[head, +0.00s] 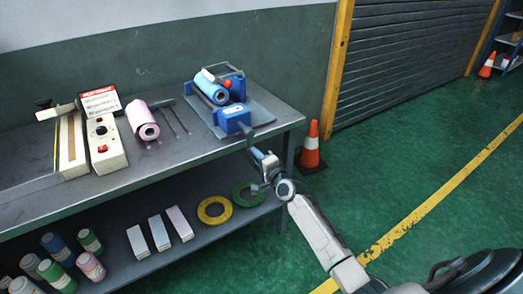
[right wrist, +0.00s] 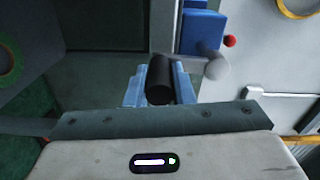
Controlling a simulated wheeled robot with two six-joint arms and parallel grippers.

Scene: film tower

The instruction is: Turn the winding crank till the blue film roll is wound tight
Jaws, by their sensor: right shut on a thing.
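The blue film roll (head: 210,88) lies on the winding stand at the right end of the bench. In front of it is a blue block (head: 232,120), which also shows in the right wrist view (right wrist: 203,32). My right gripper (head: 257,153) is at the bench's right front edge, just in front of that block. In the right wrist view its fingers (right wrist: 160,92) are shut on the black crank handle (right wrist: 160,78). A grey round hub (right wrist: 216,68) is beside the handle. How tight the film is cannot be told. My left gripper is not in view.
The lower shelf holds yellow tape (head: 214,209), green tape (head: 247,194), boxes and cans. An orange cone (head: 311,148) stands beside the bench.

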